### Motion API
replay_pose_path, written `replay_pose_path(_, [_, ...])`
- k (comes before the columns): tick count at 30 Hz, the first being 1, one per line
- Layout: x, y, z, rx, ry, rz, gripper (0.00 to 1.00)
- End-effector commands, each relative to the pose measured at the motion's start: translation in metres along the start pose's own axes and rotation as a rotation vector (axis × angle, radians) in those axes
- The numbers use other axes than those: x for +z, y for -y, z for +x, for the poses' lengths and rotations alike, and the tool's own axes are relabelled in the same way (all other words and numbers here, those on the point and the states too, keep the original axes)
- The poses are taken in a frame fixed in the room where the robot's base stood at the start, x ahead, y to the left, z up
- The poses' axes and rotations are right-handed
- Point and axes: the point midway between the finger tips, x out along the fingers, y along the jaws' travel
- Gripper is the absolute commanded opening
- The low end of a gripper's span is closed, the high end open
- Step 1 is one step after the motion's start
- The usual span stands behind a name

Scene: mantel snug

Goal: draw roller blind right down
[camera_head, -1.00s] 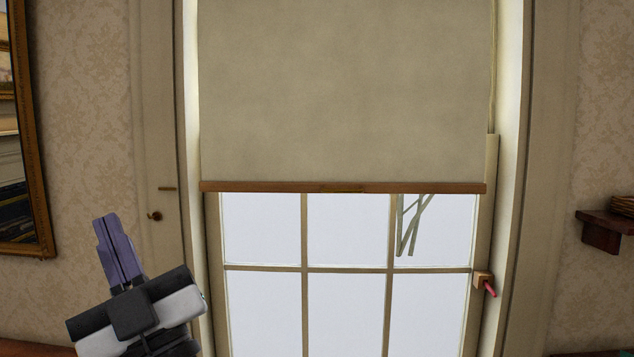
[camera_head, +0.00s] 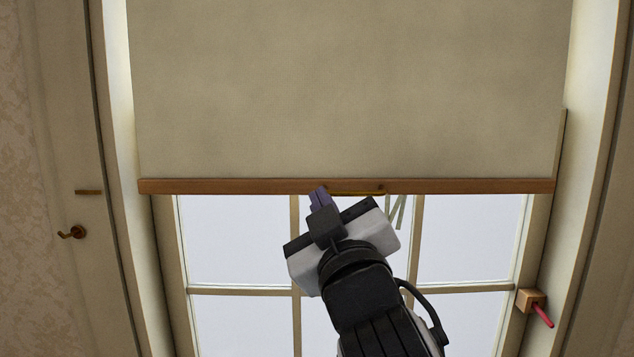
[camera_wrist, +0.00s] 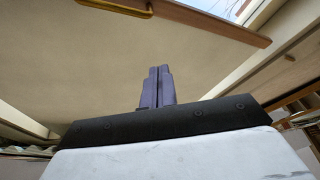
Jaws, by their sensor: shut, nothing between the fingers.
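The roller blind (camera_head: 345,90) is a beige sheet that hangs over the upper part of the window. Its wooden bottom bar (camera_head: 230,187) has a brass pull (camera_head: 357,192) near its middle. In the wrist view the blind (camera_wrist: 200,45) fills much of the frame, with the bar (camera_wrist: 225,30) and the pull (camera_wrist: 115,7) at the top. My gripper (camera_head: 320,194) has purple fingers, shut and empty, just left of the pull in the head view. The fingers (camera_wrist: 159,70) appear apart from the pull in the wrist view. Whether they touch the bar is unclear.
The paned window (camera_head: 235,240) shows below the bar. A wooden block with a red peg (camera_head: 532,301) sticks out on the right of the frame. A brass knob (camera_head: 74,232) and a small brass piece (camera_head: 88,192) sit on the left trim.

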Motion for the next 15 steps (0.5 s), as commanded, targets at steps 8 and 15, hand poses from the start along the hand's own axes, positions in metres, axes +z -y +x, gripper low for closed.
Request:
replay_pose_path(8, [0.001, -0.003, 0.026, 0.0, 0.012, -0.002, 0.0])
replay_pose_path(15, [0.0, -0.003, 0.078, -0.001, 0.012, -0.002, 0.0])
